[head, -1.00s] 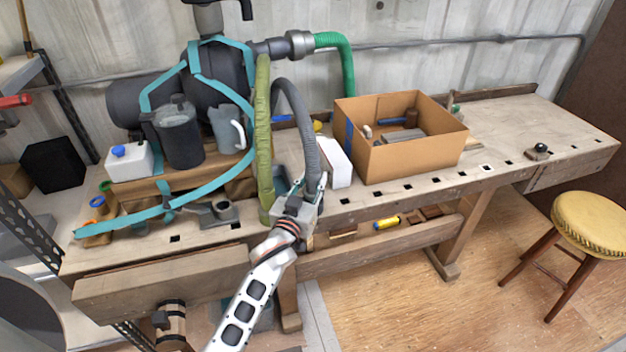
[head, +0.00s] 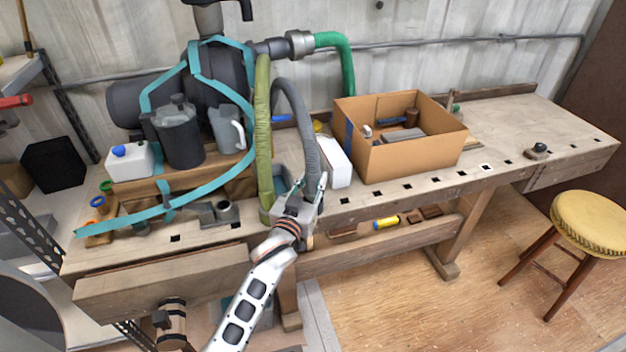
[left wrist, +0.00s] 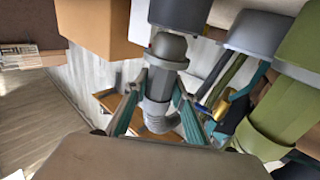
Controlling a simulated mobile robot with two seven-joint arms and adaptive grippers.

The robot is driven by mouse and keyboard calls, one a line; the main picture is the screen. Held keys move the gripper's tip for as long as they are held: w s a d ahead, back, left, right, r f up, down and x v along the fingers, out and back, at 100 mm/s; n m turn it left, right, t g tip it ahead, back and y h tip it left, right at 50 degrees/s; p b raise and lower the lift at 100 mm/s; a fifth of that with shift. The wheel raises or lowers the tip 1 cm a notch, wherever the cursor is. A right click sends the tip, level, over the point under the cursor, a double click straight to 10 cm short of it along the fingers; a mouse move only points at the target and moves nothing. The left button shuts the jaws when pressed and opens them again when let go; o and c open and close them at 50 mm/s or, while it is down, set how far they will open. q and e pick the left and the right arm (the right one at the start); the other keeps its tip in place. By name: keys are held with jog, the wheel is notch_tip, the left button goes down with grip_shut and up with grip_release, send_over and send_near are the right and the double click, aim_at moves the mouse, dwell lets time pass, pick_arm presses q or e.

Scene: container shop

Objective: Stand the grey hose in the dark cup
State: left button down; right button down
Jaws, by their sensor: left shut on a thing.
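The grey hose (head: 292,105) is ribbed and arches up from behind the olive-green hose, then comes down at the front of the bench. My left gripper (head: 310,188) is shut on its lower front end. In the left wrist view a grey piece of the hose (left wrist: 158,88) stands between the two fingers (left wrist: 157,105). A small dark grey cup-like piece (head: 225,212) with an open top stands on the bench, left of the gripper and apart from it. I cannot tell for sure that it is the dark cup. My right gripper is not in view.
An olive-green hose (head: 263,150) hangs just left of my gripper. A white box (head: 336,166) and an open cardboard box (head: 410,160) stand to the right. A dark canister (head: 180,138) and grey jug (head: 226,130) stand behind left. The bench's right part (head: 520,120) is mostly clear.

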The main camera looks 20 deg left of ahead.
pick_arm(q)
jog(key=shift+f+b, duration=0.65)
jog(key=shift+f, duration=0.7)
dwell(1.3)
jog(key=c, duration=1.6)
grip_release()
jog(key=shift+f, duration=0.1)
jog(key=shift+s, duration=0.1)
jog(key=s, duration=1.2)
jog(key=shift+a, duration=0.2)
